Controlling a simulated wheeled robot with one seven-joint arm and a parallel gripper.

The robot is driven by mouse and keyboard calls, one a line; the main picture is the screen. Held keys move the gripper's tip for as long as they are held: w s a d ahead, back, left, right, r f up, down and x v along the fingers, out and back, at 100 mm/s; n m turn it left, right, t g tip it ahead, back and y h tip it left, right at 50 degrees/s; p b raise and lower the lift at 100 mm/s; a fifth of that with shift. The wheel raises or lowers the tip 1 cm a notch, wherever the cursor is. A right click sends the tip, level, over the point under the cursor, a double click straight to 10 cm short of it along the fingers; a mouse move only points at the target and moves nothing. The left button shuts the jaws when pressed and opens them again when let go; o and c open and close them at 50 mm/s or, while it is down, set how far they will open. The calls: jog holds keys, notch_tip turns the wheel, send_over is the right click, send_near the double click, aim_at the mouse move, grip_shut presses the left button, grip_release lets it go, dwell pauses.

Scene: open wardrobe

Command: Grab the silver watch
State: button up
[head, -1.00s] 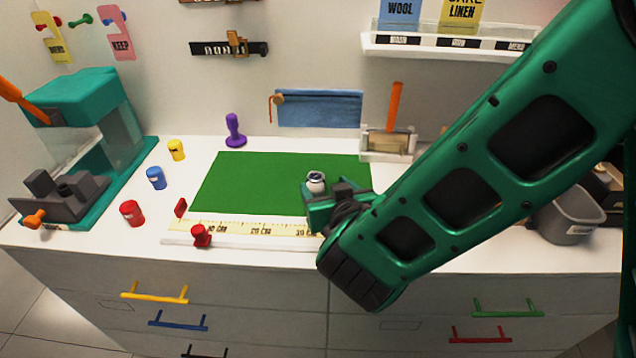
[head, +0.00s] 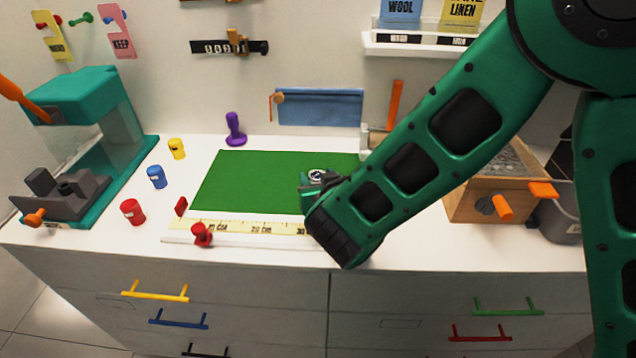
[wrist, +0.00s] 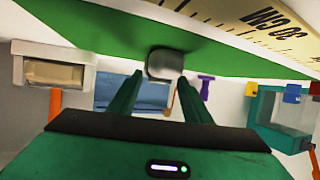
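The silver watch (head: 316,175), a small rounded silver thing with a dark-rimmed face, is on the green mat (head: 235,180). My gripper (head: 313,185) is low over the mat at the near side of the watch and hides its lower part. In the wrist view the watch (wrist: 165,63) shows as a blurred grey block against the mat. It lies just beyond the fingertips, in line with the gap between them. My gripper (wrist: 160,82) is open, with a finger on each side and nothing held. Contact with the watch cannot be made out.
A ruler strip (head: 250,228) and a red knob (head: 202,234) lie along the mat's near edge. Red (head: 133,212), blue (head: 156,177) and yellow (head: 176,149) cylinders stand left. A wooden box (head: 480,200) stands right. The mat's left half is clear.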

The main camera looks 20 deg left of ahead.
jog(key=c, duration=0.5)
